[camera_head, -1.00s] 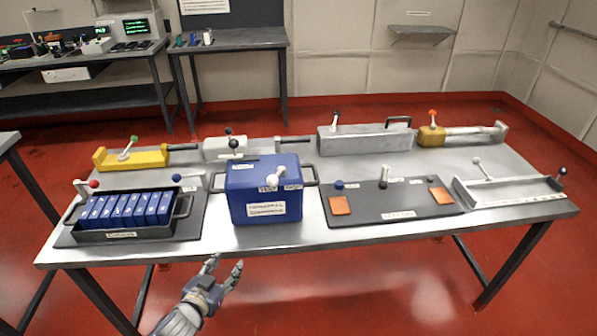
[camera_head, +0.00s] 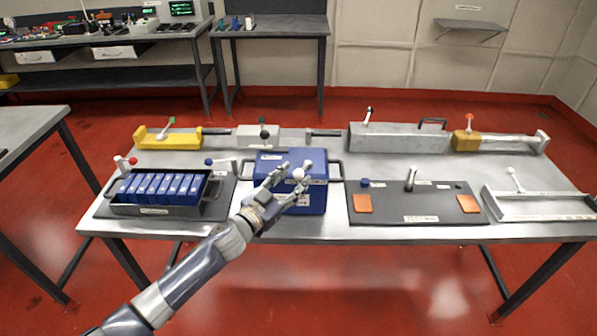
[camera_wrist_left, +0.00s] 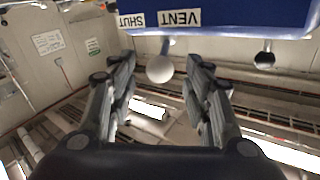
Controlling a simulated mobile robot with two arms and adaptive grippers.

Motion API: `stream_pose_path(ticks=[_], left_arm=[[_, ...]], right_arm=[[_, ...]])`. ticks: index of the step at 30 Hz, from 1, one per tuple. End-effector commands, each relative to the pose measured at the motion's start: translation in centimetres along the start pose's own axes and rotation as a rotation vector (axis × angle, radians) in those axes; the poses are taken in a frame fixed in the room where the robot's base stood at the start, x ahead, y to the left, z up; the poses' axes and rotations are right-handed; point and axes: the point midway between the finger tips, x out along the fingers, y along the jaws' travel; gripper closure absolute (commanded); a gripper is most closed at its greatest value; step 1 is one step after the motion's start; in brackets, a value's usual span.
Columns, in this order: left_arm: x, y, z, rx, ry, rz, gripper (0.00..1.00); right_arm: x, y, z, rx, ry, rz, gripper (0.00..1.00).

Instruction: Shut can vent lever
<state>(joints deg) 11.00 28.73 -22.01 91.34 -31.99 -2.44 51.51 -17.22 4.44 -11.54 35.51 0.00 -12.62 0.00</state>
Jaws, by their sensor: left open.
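The blue can (camera_head: 265,168) stands on the table with a handle on each side. Its vent lever has a white ball knob (camera_head: 299,174), on the side of the can facing me. In the left wrist view the knob (camera_wrist_left: 160,69) sits between my finger tips, just below the upside-down SHUT label (camera_wrist_left: 131,20) and VENT label (camera_wrist_left: 180,17), nearer VENT. My left gripper (camera_head: 293,182) is open in front of the can, its fingers on either side of the knob; contact cannot be told. It also shows in the left wrist view (camera_wrist_left: 160,75). My right gripper is not in view.
A tray of blue cells (camera_head: 160,187) stands left of the can. A dark board (camera_head: 400,205) with orange pads lies right of it. Several lever fixtures line the table's back, including a yellow one (camera_head: 172,139). The table's front edge (camera_head: 400,236) is bare.

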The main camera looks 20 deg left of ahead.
Motion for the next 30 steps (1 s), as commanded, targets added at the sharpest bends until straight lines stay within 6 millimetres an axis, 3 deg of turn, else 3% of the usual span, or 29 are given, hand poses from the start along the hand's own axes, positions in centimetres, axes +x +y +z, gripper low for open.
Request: stream_pose_path(ticks=[7,19,25,30], left_arm=[[2.7,0.0,-0.1,-0.001,0.001,0.000,0.54],[3.2,0.0,0.0,0.000,0.000,0.000,0.54],[3.2,0.0,0.0,0.000,0.000,0.000,0.97],[3.2,0.0,0.0,-0.001,-0.001,-0.001,1.00]], right_arm=[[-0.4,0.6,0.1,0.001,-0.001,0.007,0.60],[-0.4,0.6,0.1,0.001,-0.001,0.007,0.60],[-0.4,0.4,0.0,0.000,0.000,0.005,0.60],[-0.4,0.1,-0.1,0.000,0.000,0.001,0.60]])
